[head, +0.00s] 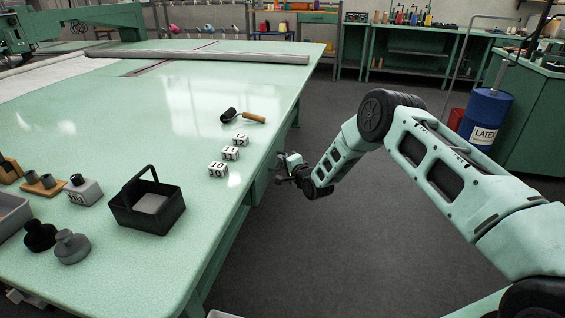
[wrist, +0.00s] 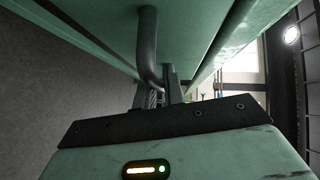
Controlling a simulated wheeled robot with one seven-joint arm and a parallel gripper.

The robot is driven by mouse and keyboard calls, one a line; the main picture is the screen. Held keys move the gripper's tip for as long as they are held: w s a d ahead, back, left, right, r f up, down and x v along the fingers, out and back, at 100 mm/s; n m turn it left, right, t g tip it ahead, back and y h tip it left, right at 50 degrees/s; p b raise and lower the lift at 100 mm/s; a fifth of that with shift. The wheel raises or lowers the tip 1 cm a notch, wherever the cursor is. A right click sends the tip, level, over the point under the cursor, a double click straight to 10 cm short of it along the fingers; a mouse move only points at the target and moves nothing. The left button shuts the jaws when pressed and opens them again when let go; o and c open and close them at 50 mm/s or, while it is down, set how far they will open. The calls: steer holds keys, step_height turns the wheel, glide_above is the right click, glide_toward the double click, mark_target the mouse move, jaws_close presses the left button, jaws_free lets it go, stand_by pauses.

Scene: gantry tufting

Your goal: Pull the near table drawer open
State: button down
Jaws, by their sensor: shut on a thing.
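The green table (head: 160,110) fills the left of the head view. My gripper (head: 281,178) is at its right edge, beside the numbered blocks and below the tabletop level. In the wrist view my gripper (wrist: 163,92) is shut on the dark bar handle (wrist: 149,45) of the near table drawer. The drawer front (wrist: 185,20) is a green panel under the table edge. How far the drawer stands out cannot be told from these views. The handle is hidden behind my gripper in the head view.
On the tabletop stand white numbered blocks (head: 218,169), a roller (head: 242,116), a black open caddy (head: 146,205) and dark weights (head: 71,246). A blue latex drum (head: 486,115) stands at the right by a green cabinet (head: 545,130). The grey floor (head: 320,245) beside the table is clear.

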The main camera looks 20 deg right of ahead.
steer(key=s+d, duration=0.6)
steer(key=d, duration=0.5)
steer(key=s+d, duration=0.6)
steer(key=d, duration=0.5)
steer(key=shift+s, duration=0.4)
steer(key=shift+d, duration=0.1)
steer(key=c, duration=1.5)
jaws_free()
steer(key=v, duration=1.7)
steer(key=shift+s+r, duration=0.15)
steer(key=shift+d, duration=0.1)
